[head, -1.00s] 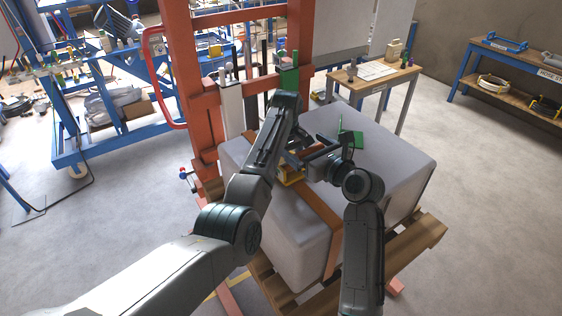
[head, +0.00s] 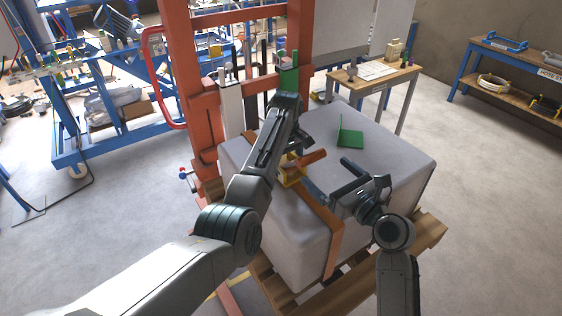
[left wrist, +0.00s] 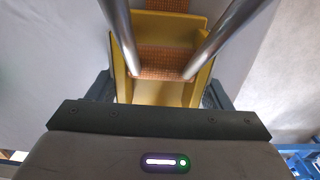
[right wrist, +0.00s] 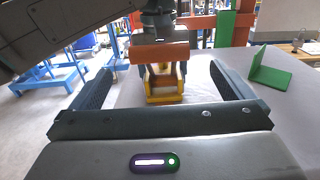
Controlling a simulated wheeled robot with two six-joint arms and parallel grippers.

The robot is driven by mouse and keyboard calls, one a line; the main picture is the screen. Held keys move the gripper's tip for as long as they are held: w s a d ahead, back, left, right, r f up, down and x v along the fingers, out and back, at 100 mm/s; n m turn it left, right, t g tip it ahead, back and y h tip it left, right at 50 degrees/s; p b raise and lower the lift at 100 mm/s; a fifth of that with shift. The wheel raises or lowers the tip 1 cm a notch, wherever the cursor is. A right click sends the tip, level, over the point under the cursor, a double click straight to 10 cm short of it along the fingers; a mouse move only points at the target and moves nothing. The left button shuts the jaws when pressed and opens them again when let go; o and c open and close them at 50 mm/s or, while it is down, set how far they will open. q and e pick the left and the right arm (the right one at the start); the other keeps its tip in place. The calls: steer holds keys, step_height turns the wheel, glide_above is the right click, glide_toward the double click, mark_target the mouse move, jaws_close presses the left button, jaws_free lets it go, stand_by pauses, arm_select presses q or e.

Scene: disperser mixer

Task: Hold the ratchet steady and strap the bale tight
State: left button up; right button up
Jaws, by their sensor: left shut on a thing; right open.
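The pale grey bale (head: 385,165) stands on a wooden pallet (head: 415,243). An orange strap (head: 318,215) runs over its top and down its near side. The yellow ratchet (head: 291,179) sits on the strap, with an orange handle grip (head: 309,158) above it. In the left wrist view, the ratchet (left wrist: 180,94) lies between my left fingers, with two silver bars over it. My left gripper (head: 295,163) is shut on the ratchet, its tips partly hidden. My right gripper (head: 333,182) is open and empty, apart from the handle; its view shows the ratchet (right wrist: 163,85) ahead.
A green angled piece (head: 350,138) lies on the bale top. An orange-red press frame (head: 200,105) stands close behind the bale, left. A small wooden table (head: 372,80) is behind it, and a blue shelf (head: 510,75) at far right. Floor to the right is clear.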

steer(key=s+d+f, duration=0.8)
steer(key=s, duration=0.3)
steer(key=shift+d+f+g, duration=0.3)
steer(key=shift+w, duration=0.1)
glide_toward(315, 161)
steer(key=x, duration=1.1)
steer(key=shift+w+a, duration=0.1)
steer(key=shift+w, duration=0.05)
